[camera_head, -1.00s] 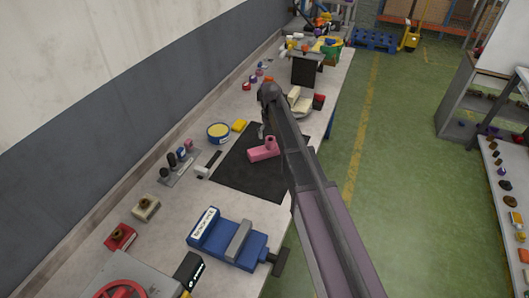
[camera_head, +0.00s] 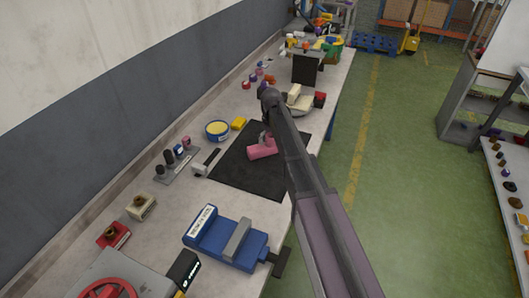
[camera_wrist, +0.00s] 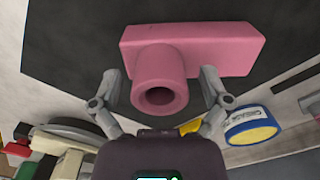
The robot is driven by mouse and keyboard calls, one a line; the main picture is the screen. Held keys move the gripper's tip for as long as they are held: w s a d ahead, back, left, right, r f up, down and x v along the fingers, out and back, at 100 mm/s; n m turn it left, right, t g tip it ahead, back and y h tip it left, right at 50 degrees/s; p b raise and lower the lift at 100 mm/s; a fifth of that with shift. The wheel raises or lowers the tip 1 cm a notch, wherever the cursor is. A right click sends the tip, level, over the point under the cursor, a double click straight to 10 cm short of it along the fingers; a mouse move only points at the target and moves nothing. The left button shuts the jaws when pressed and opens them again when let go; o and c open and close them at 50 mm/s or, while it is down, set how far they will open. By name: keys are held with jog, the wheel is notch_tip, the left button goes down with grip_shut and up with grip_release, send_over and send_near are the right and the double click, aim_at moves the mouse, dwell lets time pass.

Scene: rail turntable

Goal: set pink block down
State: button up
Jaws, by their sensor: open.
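The pink block (camera_head: 261,152) lies on the black mat (camera_head: 240,182) on the workbench. In the wrist view the pink block (camera_wrist: 210,50) is a flat bar with a hollow round boss standing out from it, open end towards the camera. My gripper (camera_wrist: 161,80) is open, with one finger on each side of the boss. A gap shows at least on the right side; contact on the left is hard to tell. In the head view my gripper (camera_head: 267,136) is over the block, and my arm hides part of both.
A blue vise (camera_head: 225,240) stands in front of the mat. A yellow-lidded tin (camera_head: 217,131), a yellow block (camera_head: 238,124) and a rack of small cylinders (camera_head: 177,163) are to its left. The mat's near half is clear.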

jog(key=shift+f, duration=0.1)
dwell(0.6)
grip_shut()
